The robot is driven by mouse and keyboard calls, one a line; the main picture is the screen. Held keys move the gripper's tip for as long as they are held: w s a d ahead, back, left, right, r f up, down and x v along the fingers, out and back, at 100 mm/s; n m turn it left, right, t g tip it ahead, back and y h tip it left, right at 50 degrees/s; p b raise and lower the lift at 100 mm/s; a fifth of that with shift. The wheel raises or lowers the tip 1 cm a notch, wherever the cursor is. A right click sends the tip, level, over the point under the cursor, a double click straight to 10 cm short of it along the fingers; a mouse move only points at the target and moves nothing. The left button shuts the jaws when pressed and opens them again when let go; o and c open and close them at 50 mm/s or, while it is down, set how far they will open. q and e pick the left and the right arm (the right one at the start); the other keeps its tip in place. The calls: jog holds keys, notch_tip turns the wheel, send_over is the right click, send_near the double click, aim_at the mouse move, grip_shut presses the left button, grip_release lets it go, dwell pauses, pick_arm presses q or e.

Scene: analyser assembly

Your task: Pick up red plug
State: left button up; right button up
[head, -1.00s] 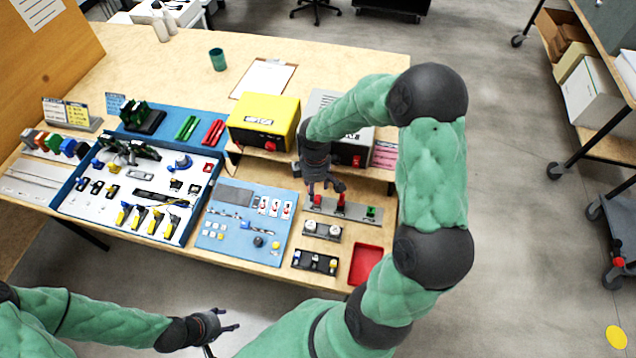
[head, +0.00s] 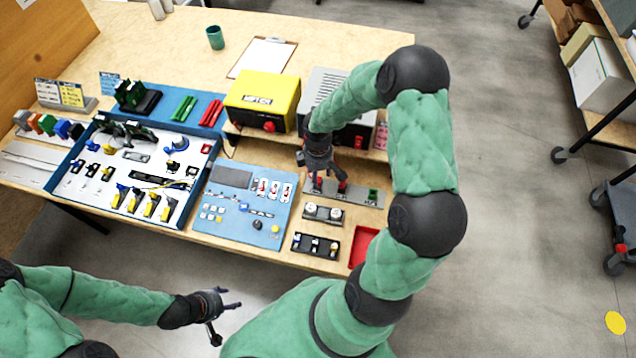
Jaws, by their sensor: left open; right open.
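A grey strip (head: 357,196) near the front right of the bench holds small plugs. A red plug (head: 342,187) stands upright in its middle, with another red one (head: 318,186) to its left and a green one (head: 373,195) to its right. My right gripper (head: 328,177) is open, pointing down just above the two red plugs. Its fingers partly cover them, and I cannot tell whether it touches either. My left gripper (head: 228,318) is open and empty, low in front of the bench.
A yellow box (head: 262,102) and a grey box stand behind the strip. A block with white knobs (head: 323,213), a black block (head: 316,245) and a red tray (head: 361,246) lie in front. A blue panel (head: 240,200) lies to the left.

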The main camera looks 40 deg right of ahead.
notch_tip(320, 180, down, 3)
jog(key=shift+r, duration=0.2)
jog(key=shift+c, duration=0.3)
jog(key=c, duration=0.9)
jog(key=shift+r, duration=0.1)
